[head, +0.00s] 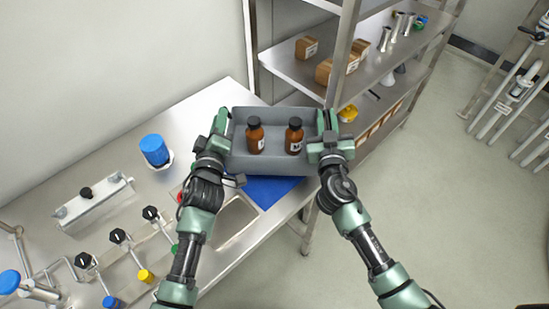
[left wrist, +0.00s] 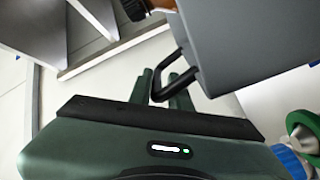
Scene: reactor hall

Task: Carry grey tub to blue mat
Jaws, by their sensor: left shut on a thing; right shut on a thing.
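The grey tub (head: 262,165) is held between my two grippers, with two brown dark-capped bottles, a left one (head: 255,138) and a right one (head: 294,138), upright inside. My left gripper (head: 223,126) is shut on the tub's left side; the left wrist view shows its green fingers (left wrist: 160,86) at a black loop handle (left wrist: 182,72) on the grey wall (left wrist: 245,45). My right gripper (head: 326,126) is shut on the right side. The blue mat (head: 268,190) lies on the counter, partly hidden under and behind the tub. The gap between tub and mat is hard to judge.
The steel counter (head: 120,145) holds a blue-capped container (head: 155,150), a sink basin (head: 232,222) and several valves at left. A metal shelf (head: 290,72) with boxes and its upright post stand close behind and right of the tub. Open floor (head: 440,200) lies right.

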